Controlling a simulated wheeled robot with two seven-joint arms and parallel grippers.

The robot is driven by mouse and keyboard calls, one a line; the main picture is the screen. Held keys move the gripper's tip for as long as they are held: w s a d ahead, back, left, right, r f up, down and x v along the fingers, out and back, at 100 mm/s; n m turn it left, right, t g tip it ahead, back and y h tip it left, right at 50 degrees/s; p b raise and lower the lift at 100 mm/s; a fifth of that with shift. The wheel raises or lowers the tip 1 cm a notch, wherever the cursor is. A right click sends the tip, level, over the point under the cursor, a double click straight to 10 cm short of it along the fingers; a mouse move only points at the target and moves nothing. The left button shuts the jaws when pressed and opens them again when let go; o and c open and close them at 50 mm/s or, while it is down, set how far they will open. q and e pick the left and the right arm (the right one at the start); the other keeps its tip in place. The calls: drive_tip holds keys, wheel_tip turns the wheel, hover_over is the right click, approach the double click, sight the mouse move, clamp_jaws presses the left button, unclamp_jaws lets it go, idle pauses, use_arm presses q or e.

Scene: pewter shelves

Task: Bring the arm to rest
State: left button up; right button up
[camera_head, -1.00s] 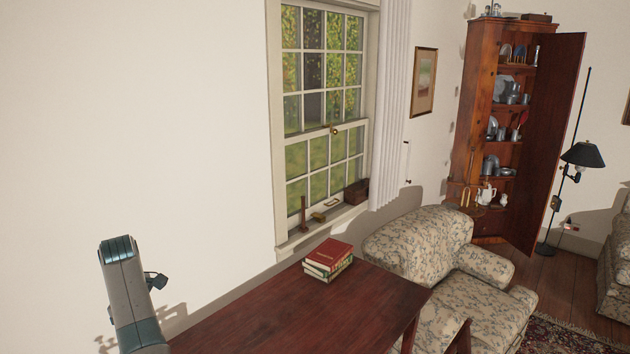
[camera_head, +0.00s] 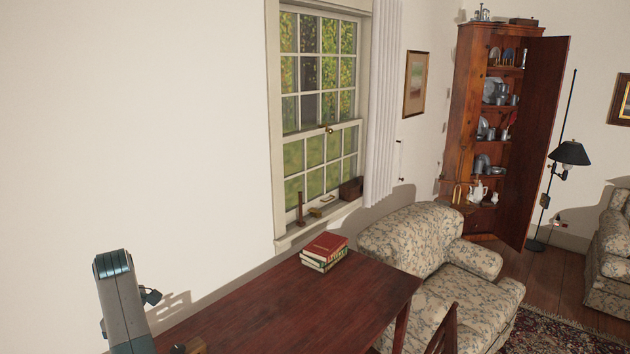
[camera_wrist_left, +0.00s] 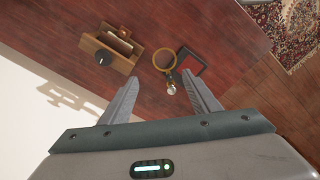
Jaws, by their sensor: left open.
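My left gripper (camera_wrist_left: 163,90) is open in the left wrist view, with its two fingers apart and nothing between their tips. It points down over the dark red wooden table (camera_wrist_left: 215,25). In the head view my left arm rises at the lower left, beside the white wall; its gripper is hidden below the picture. My right arm and gripper are not in view.
A wooden holder (camera_wrist_left: 105,55), a brass-rimmed magnifying glass (camera_wrist_left: 165,50) and a dark red-topped item (camera_wrist_left: 190,68) lie below the left gripper. Stacked books (camera_head: 325,247) lie by the window (camera_head: 320,110). The table (camera_head: 330,305) between is mostly clear.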

use_arm(q)
drive_tip(key=s+d+f+m+t+y, duration=0.25)
drive_tip(key=s+f+m, duration=0.75)
drive_tip(key=s+f, duration=0.6)
drive_tip(key=s+d+r+m+h, duration=0.15)
drive_tip(key=s+d+m, duration=0.35)
drive_tip(key=s+d, duration=0.6)
drive_tip(key=s+d+m+h, duration=0.2)
drive_tip(key=s+d+m, duration=0.4)
drive_tip(key=s, duration=0.9)
wheel_tip(320, 180, down, 36)
drive_tip(key=s+d+b, duration=0.1)
drive_tip(key=b, duration=0.7)
drive_tip(key=s+a+f+g+b, duration=0.1)
drive_tip(key=s+f+b, duration=0.2)
drive_tip(key=s+f, duration=0.6)
drive_tip(key=s+a+f+b, duration=0.2)
drive_tip(key=s+f+b, duration=0.2)
drive_tip(key=s+f, duration=0.5)
wheel_tip(320, 180, down, 7)
drive_tip(key=shift+f+g+y, duration=0.1)
drive_tip(key=shift+g+y, duration=0.2)
drive_tip(key=shift+g, duration=0.05)
